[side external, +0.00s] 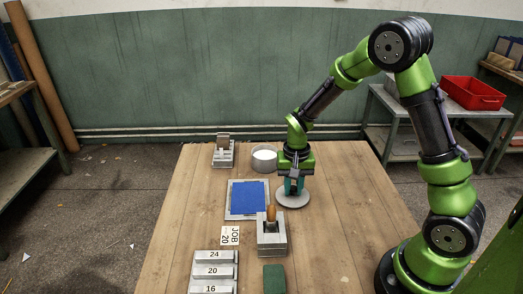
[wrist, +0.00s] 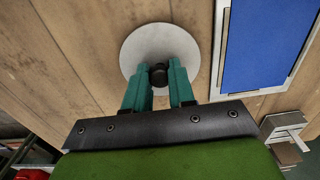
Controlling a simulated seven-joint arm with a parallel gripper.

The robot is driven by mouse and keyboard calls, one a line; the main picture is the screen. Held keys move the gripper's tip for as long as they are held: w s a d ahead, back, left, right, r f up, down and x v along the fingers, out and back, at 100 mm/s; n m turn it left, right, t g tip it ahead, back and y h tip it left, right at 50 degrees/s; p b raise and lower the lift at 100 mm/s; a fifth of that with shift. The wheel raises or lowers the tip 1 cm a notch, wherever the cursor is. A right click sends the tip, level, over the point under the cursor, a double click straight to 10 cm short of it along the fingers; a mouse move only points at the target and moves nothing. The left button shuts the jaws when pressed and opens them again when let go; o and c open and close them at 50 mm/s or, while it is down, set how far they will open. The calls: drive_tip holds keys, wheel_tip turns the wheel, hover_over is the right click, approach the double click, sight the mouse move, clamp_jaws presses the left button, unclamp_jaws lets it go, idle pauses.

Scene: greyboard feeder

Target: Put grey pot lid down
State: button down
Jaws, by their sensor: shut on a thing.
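The grey pot lid (side external: 293,198) is a round grey disc at the middle of the wooden table, right of the blue sheet. In the wrist view the lid (wrist: 146,50) has a dark knob (wrist: 158,75) at its centre. My gripper (side external: 293,186) is above the lid with its teal fingers pointing down. In the wrist view my gripper (wrist: 159,76) has its fingers closed on either side of the knob. The lid looks level and at or very close to the table top; I cannot tell whether it touches. A grey round pot (side external: 264,159) with a white inside stands behind the lid.
A blue sheet in a grey frame (side external: 232,214) lies left of the lid. A grey block with a wooden-handled tool (side external: 271,240) stands in front. A grey holder (side external: 223,154) is at the back left. Number-marked bars (side external: 213,271) and a green block (side external: 274,279) are near the front. The table's right side is clear.

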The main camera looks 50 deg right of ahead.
sight(293, 188)
drive_tip(key=c, duration=1.4)
unclamp_jaws()
drive_tip(key=shift+f, duration=0.2)
drive_tip(key=o, duration=0.5)
drive_tip(key=shift+c, duration=0.2)
drive_tip(key=shift+r, duration=0.1)
wheel_tip(293, 188, up, 12)
drive_tip(key=s+a+r+n+t+y, duration=0.2)
drive_tip(key=s+a+r+n+t, duration=0.3)
drive_tip(key=s+r, duration=0.6)
drive_tip(key=s+a+t, duration=0.2)
drive_tip(key=s+a, duration=0.1)
drive_tip(key=shift+a, duration=0.2)
drive_tip(key=shift+w, duration=0.1)
